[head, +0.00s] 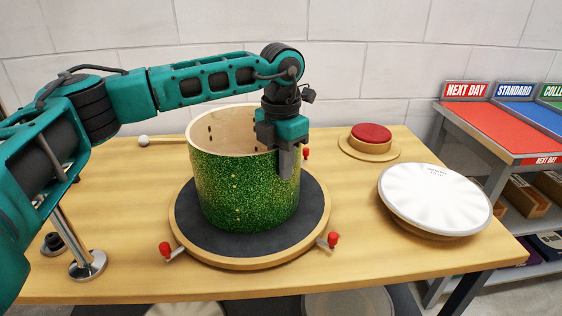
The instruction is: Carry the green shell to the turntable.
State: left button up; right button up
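The green shell (240,192) is a glittery green drum cylinder with a pale wood inside and an open top. It stands upright over the dark pad of the round turntable (314,215), within its edge. Whether its base touches the pad everywhere is hard to tell. My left gripper (287,162) points down at the shell's right side, with a grey finger against or just outside the wall near the rim. The other finger is hidden, so its grip on the wall is unclear. My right gripper is not in view.
Red-tipped clamps (166,249) stand around the turntable's edge. A white drumhead (434,200) lies at the right, and a red round pad (371,134) sits behind. A white-tipped mallet (144,140) lies at the back left. A shelf with red and blue bays (490,125) stands right of the bench.

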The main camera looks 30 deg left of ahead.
pick_arm(q)
jog(key=shift+o, duration=1.4)
jog(key=shift+r, duration=0.1)
notch_tip(320, 180, up, 12)
jog(key=shift+r+p, duration=0.1)
jog(key=shift+p, duration=0.3)
